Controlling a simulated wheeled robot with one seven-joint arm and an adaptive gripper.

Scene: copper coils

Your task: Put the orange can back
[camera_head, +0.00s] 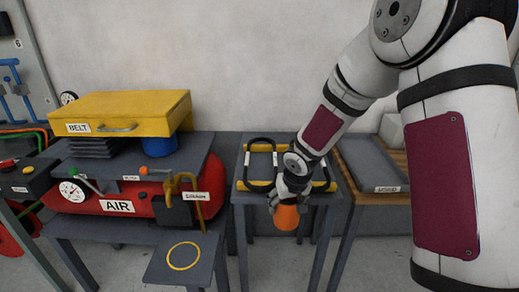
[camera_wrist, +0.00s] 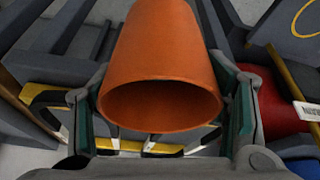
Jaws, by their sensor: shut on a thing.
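The orange can (camera_head: 287,218) hangs from my gripper (camera_head: 288,203) in the head view, in front of the small grey table with the belts. In the wrist view the can (camera_wrist: 160,50) sits between both fingers, with its open round mouth towards the camera. My gripper is shut on it. A yellow ring (camera_head: 185,243) is marked on a low grey shelf to the left of the can in the head view. Part of this ring shows at the upper right of the wrist view (camera_wrist: 296,20). The ring is empty.
Black belts (camera_head: 259,172) lie on the small table (camera_head: 240,197). A grey tray (camera_head: 370,165) is at the right. Space above the ring shelf is clear.

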